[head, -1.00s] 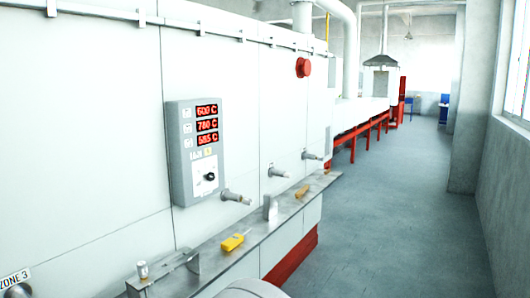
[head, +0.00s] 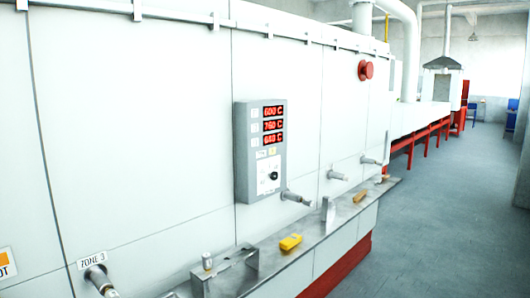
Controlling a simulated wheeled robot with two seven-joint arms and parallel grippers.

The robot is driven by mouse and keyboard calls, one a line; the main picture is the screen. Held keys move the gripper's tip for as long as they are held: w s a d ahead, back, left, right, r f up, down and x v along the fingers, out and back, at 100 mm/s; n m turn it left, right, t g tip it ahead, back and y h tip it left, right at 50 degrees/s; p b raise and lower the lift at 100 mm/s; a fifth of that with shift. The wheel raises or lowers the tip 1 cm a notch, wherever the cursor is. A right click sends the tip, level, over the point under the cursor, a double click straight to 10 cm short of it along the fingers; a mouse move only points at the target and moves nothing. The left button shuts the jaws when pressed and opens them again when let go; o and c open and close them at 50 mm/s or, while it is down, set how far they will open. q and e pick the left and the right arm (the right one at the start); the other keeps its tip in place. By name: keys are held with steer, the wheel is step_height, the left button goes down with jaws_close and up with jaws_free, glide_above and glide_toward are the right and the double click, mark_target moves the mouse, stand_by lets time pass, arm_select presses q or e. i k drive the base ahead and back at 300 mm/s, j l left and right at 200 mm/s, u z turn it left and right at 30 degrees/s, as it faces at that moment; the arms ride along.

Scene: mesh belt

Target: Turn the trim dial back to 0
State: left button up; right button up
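The trim dial (head: 274,176) is a small black knob on a white plate low on the grey control panel (head: 243,160). The panel is fixed to the white furnace wall near the middle of the head view. Its pointer and scale are too small to read. Above the dial are three red displays (head: 273,125); the top one reads about 600 C, and the lower two are hard to read. Neither of my grippers is in view.
A metal ledge (head: 335,240) runs below the panel, holding a yellow device (head: 290,242), a small metal cylinder (head: 207,261) and a bracket (head: 225,272). Metal stubs (head: 296,198) stick out of the wall. A red button (head: 365,70) is upper right. Floor (head: 440,240) at right is clear.

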mark_target(274, 176)
steer(key=i+l, duration=0.75)
steer(key=l+z, duration=0.05)
steer(key=l, duration=0.1)
